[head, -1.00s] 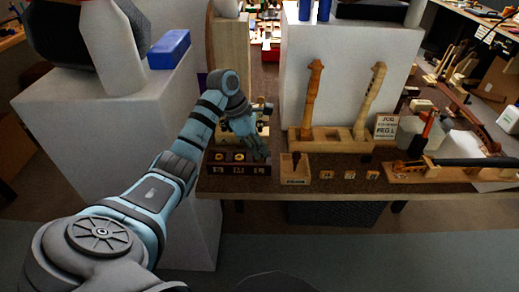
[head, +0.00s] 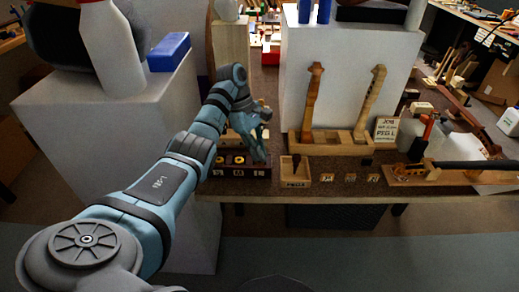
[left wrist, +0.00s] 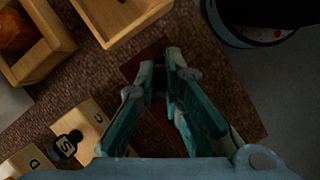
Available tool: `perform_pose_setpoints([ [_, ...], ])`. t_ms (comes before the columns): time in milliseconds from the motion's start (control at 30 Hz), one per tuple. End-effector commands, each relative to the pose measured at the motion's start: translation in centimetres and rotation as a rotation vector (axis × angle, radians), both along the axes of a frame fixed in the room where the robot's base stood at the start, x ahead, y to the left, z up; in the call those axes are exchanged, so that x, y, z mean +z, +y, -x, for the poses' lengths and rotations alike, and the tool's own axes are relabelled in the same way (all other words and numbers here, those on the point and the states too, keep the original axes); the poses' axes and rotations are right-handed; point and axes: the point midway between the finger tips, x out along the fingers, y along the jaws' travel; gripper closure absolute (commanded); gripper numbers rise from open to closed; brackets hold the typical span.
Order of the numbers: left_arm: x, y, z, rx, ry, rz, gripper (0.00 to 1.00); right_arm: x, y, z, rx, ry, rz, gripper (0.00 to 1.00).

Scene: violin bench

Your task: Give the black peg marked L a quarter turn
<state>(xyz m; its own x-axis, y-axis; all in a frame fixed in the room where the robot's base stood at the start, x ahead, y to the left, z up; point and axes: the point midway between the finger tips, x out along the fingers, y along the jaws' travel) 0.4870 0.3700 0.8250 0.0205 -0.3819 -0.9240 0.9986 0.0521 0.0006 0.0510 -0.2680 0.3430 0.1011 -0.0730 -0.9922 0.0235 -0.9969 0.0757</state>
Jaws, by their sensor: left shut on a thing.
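My left gripper (head: 262,158) points down over the right end of a dark red-brown block (head: 240,172) at the table's front left. The block has yellow rings on top and pale letter tags on its front. In the left wrist view, the gripper (left wrist: 160,75) is nearly closed over the dark block (left wrist: 147,58). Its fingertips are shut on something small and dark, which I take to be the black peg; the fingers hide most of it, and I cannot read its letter. The right gripper is not in view.
A small wooden tray (head: 294,180) stands just right of the block, with a dark upright piece in it. Small lettered tiles (head: 350,178) lie farther right. Behind, two violin necks stand in a wooden rack (head: 330,146).

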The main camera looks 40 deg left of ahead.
Motion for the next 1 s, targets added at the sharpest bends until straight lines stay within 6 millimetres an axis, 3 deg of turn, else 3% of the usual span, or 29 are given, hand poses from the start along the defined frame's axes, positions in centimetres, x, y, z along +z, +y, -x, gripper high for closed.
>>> perform_pose_setpoints([
  [33, -0.2, 0.0, 0.1, 0.0, 0.004, 0.0, 0.9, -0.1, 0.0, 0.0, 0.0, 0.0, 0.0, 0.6],
  [167, -0.2, 0.0, 0.1, 0.002, 0.004, 0.0, 0.69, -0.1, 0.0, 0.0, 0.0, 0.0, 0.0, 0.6],
  [567, -0.2, 0.1, 0.0, 0.044, 0.0, -0.003, 0.68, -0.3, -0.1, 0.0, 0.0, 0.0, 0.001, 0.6],
  [667, -0.4, 0.1, 0.0, 0.15, -0.002, -0.004, 0.68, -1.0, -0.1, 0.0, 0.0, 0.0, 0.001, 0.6],
  [767, -0.1, 0.1, 0.2, 0.339, 0.0, -0.006, 0.68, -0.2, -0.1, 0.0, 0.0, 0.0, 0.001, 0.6],
  [1000, 0.1, -0.1, 0.1, 0.936, -0.003, -0.004, 0.68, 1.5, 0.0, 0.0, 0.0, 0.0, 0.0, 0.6],
])
